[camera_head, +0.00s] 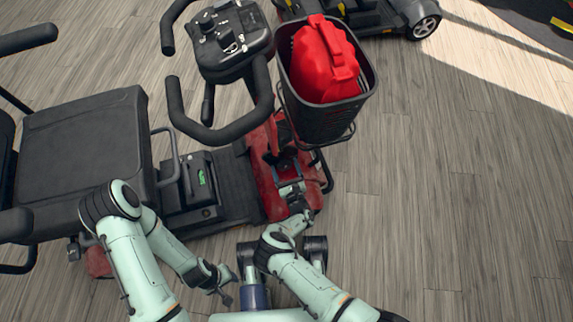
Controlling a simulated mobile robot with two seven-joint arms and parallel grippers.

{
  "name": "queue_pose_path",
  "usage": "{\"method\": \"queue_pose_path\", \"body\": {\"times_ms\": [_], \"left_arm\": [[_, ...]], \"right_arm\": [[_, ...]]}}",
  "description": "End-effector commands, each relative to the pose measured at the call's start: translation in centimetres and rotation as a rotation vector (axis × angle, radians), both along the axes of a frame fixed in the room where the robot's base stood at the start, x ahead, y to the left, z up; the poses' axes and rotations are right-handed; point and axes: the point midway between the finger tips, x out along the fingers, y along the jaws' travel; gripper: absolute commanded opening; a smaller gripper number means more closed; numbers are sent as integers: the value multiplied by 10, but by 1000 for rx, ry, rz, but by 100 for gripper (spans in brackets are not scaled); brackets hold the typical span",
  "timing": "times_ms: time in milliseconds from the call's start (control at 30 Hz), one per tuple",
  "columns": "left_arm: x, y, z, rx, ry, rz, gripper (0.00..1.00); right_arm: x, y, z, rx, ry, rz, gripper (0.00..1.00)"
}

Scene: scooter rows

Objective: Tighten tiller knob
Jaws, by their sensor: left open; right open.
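A red mobility scooter (262,172) stands in front of me. Its black tiller head (232,38) has dials and looped handlebars (205,137). I cannot make out the tiller knob; it is hidden or too small to tell. My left gripper (224,290) is open and empty, low in front of the scooter's side and apart from it. My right gripper (296,198) is open beside the red front body, below the basket. I cannot tell whether it touches the scooter.
A black basket (322,122) on the scooter's front holds a red container (325,58). The black seat (85,150) with armrests is at the left. Another scooter (385,18) stands at the back. The wood-look floor (450,170) on the right is clear.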

Motion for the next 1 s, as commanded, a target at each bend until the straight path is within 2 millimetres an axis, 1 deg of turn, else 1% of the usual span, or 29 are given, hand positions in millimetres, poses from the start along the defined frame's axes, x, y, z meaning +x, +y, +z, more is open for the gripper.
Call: {"method": "queue_pose_path", "body": {"times_ms": [167, 267, 300, 333, 367, 667, 867, 1000], "left_arm": [[0, 0, 0, 0, 0, 0, 58], [0, 0, 0, 0, 0, 0, 58], [0, 0, 0, 0, 0, 0, 58], [0, 0, 0, 0, 0, 0, 58], [0, 0, 0, 0, 0, 0, 58], [0, 0, 0, 0, 0, 0, 58], [0, 0, 0, 0, 0, 0, 58], [0, 0, 0, 0, 0, 0, 58]], "right_arm": [[0, 0, 0, 0, 0, 0, 83], [0, 0, 0, 0, 0, 0, 54], [0, 0, 0, 0, 0, 0, 41], [0, 0, 0, 0, 0, 0, 31], [0, 0, 0, 0, 0, 0, 27], [0, 0, 0, 25, 6, 0, 27], [0, 0, 0, 117, 27, -1, 27], [1, -1, 0, 221, 50, -1, 27]]}}
